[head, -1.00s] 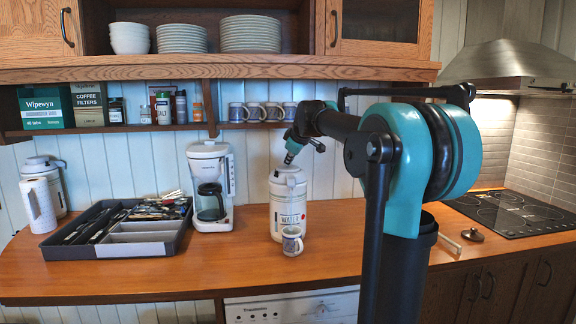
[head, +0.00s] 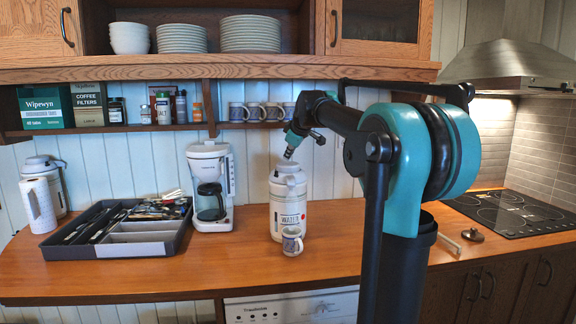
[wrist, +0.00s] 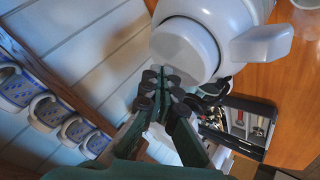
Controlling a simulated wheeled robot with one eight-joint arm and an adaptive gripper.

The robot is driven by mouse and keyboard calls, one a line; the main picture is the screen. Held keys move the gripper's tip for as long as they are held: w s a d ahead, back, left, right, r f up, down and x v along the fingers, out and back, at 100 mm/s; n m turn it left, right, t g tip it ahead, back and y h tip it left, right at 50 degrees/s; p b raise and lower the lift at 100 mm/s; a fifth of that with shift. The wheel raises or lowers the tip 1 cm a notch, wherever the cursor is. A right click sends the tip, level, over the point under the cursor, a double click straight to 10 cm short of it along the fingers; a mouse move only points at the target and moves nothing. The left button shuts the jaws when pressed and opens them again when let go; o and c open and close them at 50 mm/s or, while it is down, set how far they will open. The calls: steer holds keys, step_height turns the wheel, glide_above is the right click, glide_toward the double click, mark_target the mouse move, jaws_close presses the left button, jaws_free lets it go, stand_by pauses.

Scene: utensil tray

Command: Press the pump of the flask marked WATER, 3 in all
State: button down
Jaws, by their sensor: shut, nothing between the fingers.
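The white flask marked WATER (head: 289,218) stands upright on the wooden counter, its lettering facing the head camera. Its round pump top (head: 287,169) faces up; in the wrist view the pump button (wrist: 184,48) and the spout (wrist: 262,45) show large. My gripper (head: 289,156) is above the pump top, pointing down, with a small gap seen in the head view. In the wrist view its fingertips (wrist: 165,78) are together and empty, beside the button in the picture.
A coffee maker (head: 211,188) and a grey utensil tray (head: 140,250) are to the left. A second flask (head: 47,180) stands far left. Mugs (head: 255,112) line the shelf behind my gripper.

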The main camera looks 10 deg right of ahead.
mark_target(289, 164)
steer(key=shift+r, duration=0.3)
steer(key=shift+r, duration=2.4)
